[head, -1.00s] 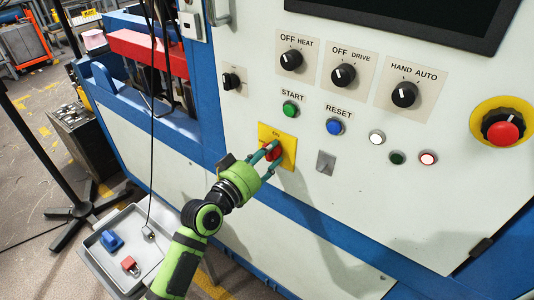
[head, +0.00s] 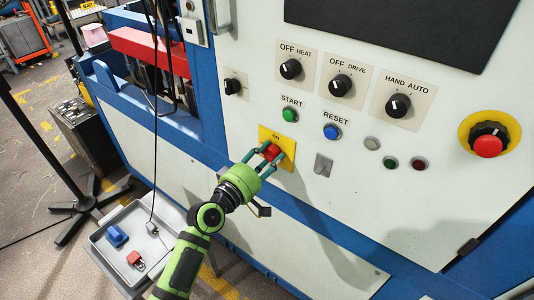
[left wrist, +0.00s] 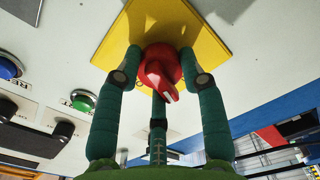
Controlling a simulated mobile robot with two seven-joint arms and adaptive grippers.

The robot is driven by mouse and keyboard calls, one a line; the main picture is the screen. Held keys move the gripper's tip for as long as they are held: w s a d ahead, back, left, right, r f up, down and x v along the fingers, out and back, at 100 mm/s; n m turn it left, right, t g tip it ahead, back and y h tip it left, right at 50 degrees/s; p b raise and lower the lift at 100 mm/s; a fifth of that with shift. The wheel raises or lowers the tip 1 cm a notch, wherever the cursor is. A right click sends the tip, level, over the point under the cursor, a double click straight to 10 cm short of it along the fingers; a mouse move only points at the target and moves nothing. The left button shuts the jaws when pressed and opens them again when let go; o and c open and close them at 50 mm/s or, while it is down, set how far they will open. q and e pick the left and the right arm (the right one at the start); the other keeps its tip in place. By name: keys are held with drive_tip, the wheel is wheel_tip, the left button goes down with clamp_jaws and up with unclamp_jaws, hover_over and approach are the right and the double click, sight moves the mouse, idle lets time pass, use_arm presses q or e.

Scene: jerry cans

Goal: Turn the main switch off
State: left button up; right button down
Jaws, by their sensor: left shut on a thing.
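The main switch is a red rotary knob (head: 271,152) on a yellow plate (head: 287,143) marked ON, low on the white panel. It also shows in the left wrist view (left wrist: 158,66), where its white mark points down and to the right. My left gripper (head: 265,156) is shut on the knob, with green fingers on both sides and a third below it. The fingers hide part of the plate's lettering. My right gripper is not in view.
Above are the green START button (head: 289,115) and blue RESET button (head: 331,131). A metal hasp (head: 323,165) sits just right. Unlit lamps (head: 372,143) and a red emergency stop (head: 488,143) are farther right. A grey tray (head: 145,265) holds blue and red items.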

use_arm(q)
drive_tip(key=n, duration=0.2)
drive_tip(key=n+p, duration=0.1)
drive_tip(key=n, duration=0.2)
drive_tip(key=shift+w+r, duration=0.1)
drive_tip(key=shift+r, duration=0.3)
drive_tip(key=shift+o, duration=0.5)
drive_tip(key=shift+d+f+n+p, duration=0.1)
drive_tip(key=shift+n+p, duration=0.3)
drive_tip(key=shift+n, duration=0.4)
drive_tip(key=shift+f, duration=0.15)
drive_tip(key=o, duration=0.9)
drive_tip(key=shift+o, duration=0.7)
drive_tip(key=shift+d+f, duration=0.15)
